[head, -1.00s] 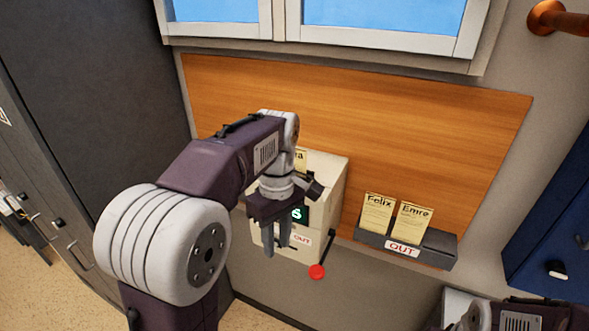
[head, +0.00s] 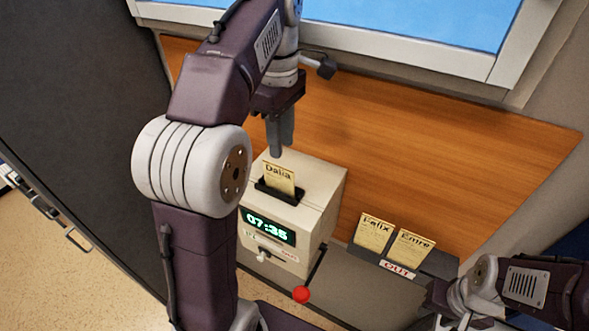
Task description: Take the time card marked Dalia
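The time card marked Dalia (head: 280,178) is a yellow card standing in the dark slot on top of the cream time clock (head: 318,190). Its upper part with the name shows; its lower end is hidden in the slot. My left gripper (head: 281,148) points down above and just behind the card, empty and apart from it as far as I can see. Its fingers overlap in this view, so their gap is unclear. My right arm's wrist shows at the lower right, but its fingers are out of frame.
The clock display (head: 268,226) reads 07:35. A red-knobbed lever (head: 301,295) sticks out at its lower right. The Felix card (head: 374,232) and Emre card (head: 409,248) stand in the dark OUT rack (head: 437,264). A wooden board (head: 440,150) is behind.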

